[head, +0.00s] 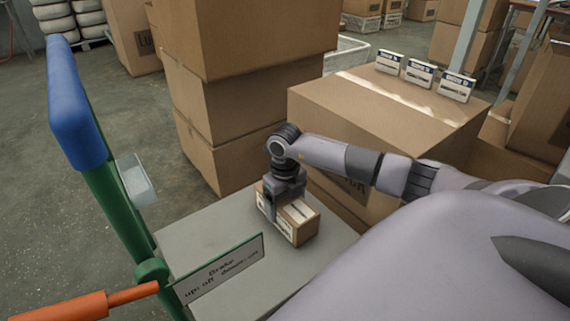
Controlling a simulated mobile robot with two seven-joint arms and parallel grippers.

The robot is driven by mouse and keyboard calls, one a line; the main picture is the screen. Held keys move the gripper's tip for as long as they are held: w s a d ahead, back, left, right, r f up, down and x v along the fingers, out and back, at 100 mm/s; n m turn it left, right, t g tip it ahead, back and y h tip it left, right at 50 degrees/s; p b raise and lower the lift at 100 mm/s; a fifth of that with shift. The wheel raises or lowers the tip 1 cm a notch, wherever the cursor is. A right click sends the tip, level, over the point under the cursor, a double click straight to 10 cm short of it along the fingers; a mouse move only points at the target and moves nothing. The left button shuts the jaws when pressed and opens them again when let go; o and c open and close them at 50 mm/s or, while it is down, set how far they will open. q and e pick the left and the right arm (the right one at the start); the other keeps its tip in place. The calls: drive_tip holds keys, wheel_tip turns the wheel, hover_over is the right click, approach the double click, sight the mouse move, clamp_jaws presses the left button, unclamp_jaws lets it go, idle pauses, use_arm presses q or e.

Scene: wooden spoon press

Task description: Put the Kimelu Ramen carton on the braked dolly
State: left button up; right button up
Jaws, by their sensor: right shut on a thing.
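My right gripper (272,207) points down and is shut on a small brown carton (302,226) with pale printed labels. The print is too small to read, so I cannot confirm the Kimelu Ramen name. The carton is over the grey deck of the dolly (196,228) and looks upright. I cannot tell whether its underside touches the deck. The dolly has a green frame, a blue handle (75,100) and an orange lever (75,306) at the lower left. My left gripper is out of view.
A tall stack of brown boxes (240,95) stands behind the deck. A large carton (385,110) beside my right arm bears three small labelled items (420,72). More boxes (540,100) stand at the right. Bare floor (120,130) lies at the left.

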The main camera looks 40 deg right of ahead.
drive_tip(key=shift+f, duration=0.1)
drive_tip(key=o, duration=1.1)
drive_tip(key=shift+o, duration=0.2)
